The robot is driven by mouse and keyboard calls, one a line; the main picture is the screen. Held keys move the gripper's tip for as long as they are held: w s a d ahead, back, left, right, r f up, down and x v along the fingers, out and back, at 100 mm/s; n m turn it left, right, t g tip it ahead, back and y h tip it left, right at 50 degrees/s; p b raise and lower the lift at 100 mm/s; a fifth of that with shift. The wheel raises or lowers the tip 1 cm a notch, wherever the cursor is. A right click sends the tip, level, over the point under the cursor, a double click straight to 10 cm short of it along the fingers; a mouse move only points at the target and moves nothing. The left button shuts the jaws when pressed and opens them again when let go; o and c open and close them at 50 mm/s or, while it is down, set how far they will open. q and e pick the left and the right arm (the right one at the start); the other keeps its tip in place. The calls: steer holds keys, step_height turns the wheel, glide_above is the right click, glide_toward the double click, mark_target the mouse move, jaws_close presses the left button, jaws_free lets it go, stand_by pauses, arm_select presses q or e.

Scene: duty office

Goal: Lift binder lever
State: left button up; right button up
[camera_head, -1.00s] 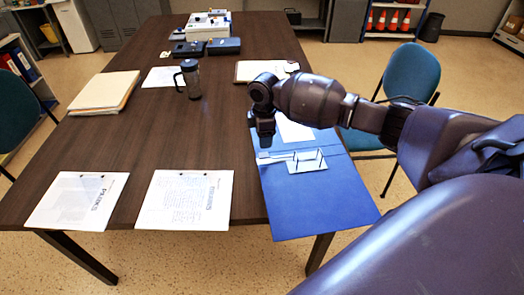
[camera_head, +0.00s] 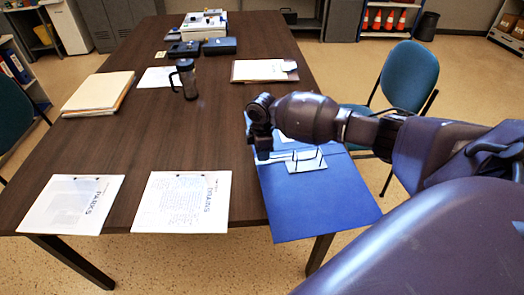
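An open blue binder (camera_head: 315,205) lies on the right front of the table, partly past the table's edge. Its metal ring mechanism (camera_head: 306,161) stands on a pale plate, with its lever end toward the left. My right gripper (camera_head: 263,154) points down at that left end, close to or touching the lever. The lever is mostly hidden behind the gripper. I cannot tell whether the fingers are open or shut. My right arm covers the far part of the binder. My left gripper is not in view.
Two punched paper stacks (camera_head: 183,203) (camera_head: 72,205) lie along the front edge of the dark table (camera_head: 140,155). A dark mug (camera_head: 187,80), folders (camera_head: 98,93) and a clipboard (camera_head: 264,70) lie farther back. A teal chair (camera_head: 408,78) stands at the right.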

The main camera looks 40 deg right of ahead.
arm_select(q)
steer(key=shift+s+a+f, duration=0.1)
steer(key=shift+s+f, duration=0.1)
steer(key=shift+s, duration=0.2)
arm_select(e)
jaws_close()
